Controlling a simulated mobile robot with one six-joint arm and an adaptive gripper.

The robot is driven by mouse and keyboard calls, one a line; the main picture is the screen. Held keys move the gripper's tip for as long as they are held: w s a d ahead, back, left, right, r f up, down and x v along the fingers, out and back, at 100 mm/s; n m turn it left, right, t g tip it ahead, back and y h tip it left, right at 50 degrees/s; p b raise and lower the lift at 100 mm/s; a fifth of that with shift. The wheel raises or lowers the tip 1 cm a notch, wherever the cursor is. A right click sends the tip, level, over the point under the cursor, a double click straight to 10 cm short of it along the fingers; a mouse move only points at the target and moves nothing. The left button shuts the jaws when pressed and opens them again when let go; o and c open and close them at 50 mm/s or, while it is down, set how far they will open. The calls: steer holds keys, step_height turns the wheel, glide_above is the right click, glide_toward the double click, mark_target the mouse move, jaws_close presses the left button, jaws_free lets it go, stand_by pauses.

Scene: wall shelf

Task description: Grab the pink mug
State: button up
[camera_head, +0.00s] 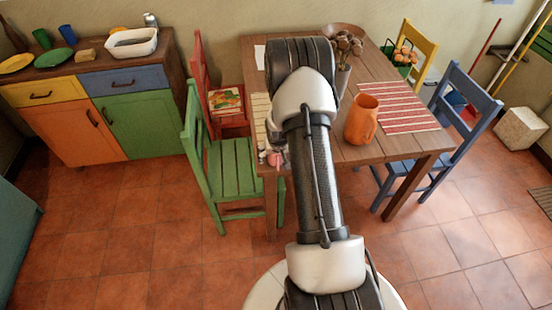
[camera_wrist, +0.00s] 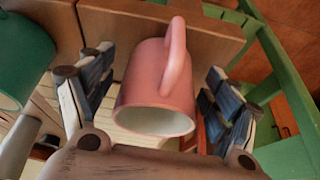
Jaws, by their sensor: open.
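The pink mug (camera_wrist: 158,88) is in the middle of the wrist view, with its white inside showing and its handle along the upper right side. My gripper (camera_wrist: 160,64) is open, with one finger on each side of the mug. Gaps show between the fingers and the mug, so it is not clamped. In the head view a small pink patch of the mug (camera_head: 274,159) shows at the table's left front edge, beside my arm. My arm hides most of the gripper there.
A green mug (camera_wrist: 22,62) stands close to the left finger. The wooden table (camera_head: 375,151) also holds an orange pitcher (camera_head: 361,121), a red striped mat (camera_head: 398,106) and a vase (camera_head: 343,78). A green chair (camera_head: 236,165) stands close to the table's left edge.

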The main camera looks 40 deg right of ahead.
steer(key=shift+w+d+f, duration=0.1)
steer(key=shift+f, duration=0.2)
steer(key=c, duration=1.3)
steer(key=shift+r, duration=0.1)
